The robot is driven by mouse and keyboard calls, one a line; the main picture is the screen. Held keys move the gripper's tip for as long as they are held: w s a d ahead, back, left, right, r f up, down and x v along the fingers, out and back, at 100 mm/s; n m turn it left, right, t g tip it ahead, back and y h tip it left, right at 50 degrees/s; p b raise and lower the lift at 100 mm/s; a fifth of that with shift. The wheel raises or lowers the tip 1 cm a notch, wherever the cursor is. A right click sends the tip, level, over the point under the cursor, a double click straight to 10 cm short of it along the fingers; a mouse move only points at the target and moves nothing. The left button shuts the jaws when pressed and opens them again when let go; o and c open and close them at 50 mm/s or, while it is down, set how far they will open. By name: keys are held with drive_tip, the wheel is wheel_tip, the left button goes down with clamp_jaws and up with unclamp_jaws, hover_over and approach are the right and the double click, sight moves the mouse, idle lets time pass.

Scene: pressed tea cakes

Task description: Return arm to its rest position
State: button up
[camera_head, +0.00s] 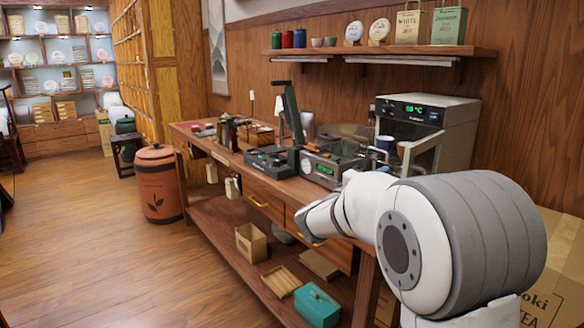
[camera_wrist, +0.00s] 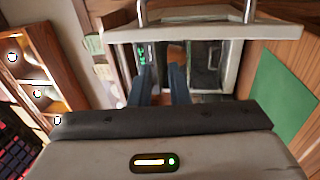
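My gripper (camera_wrist: 161,72) shows in the wrist view with its two dark fingers pointing up the picture. A narrow gap shows between the fingers, and I see nothing held in it. A grey appliance with a green lit display (camera_wrist: 142,55) and a metal handle lies beyond the fingertips; I cannot tell how far off. In the head view my white and grey arm reaches across the right side, in front of the wooden workbench (camera_head: 224,207). The fingers cannot be made out there.
A grey machine with a green display (camera_head: 428,120) stands at the bench's right end. Smaller devices (camera_head: 330,165) sit on the bench, left of it. A wall shelf (camera_head: 400,48) holds bags and tins above. An orange-brown bin (camera_head: 157,190) stands left.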

drive_tip(key=s+d+f+m+g+y+p, duration=0.1)
drive_tip(key=s+d+m+g+y+p, duration=0.25)
drive_tip(key=s, duration=0.65)
drive_tip(key=s+d+f+m+g+y+p, duration=0.1)
drive_tip(key=s+d+f+g+y+p, duration=0.15)
drive_tip(key=s+g+p, duration=0.5)
drive_tip(key=s+a+m+t+y+p, duration=0.1)
drive_tip(key=s+a+y+p, duration=0.3)
drive_tip(key=s+a+y, duration=0.6)
drive_tip(key=s+a+m, duration=0.1)
drive_tip(key=s, duration=0.4)
drive_tip(key=shift+s+a+m+p, duration=0.2)
drive_tip(key=shift+a+m+p, duration=0.05)
drive_tip(key=shift+m+p, duration=0.1)
